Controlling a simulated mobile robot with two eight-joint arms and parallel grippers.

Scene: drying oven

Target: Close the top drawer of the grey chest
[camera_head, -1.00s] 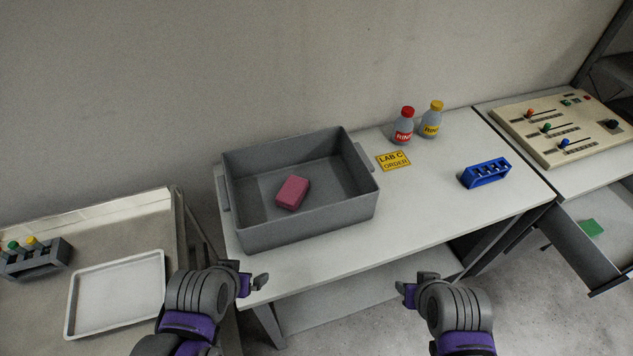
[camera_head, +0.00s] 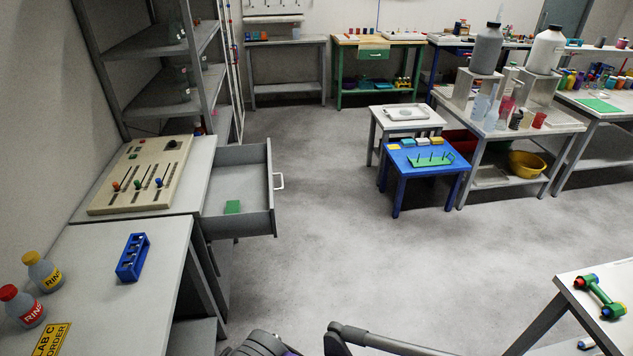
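The grey chest (camera_head: 203,160) stands at the left, beside the white bench. Its top drawer (camera_head: 258,225) is pulled out to the right and stands open. A pale handle (camera_head: 279,181) is on the drawer's front. Part of one of my arms shows at the bottom edge, well apart from the drawer. Neither gripper's fingers are in view.
A beige control panel (camera_head: 143,174) lies on the chest top. A blue rack (camera_head: 132,257) and two bottles stand on the white bench (camera_head: 105,300). A dark bar (camera_head: 385,341) crosses the bottom edge. The floor (camera_head: 340,240) right of the drawer is clear.

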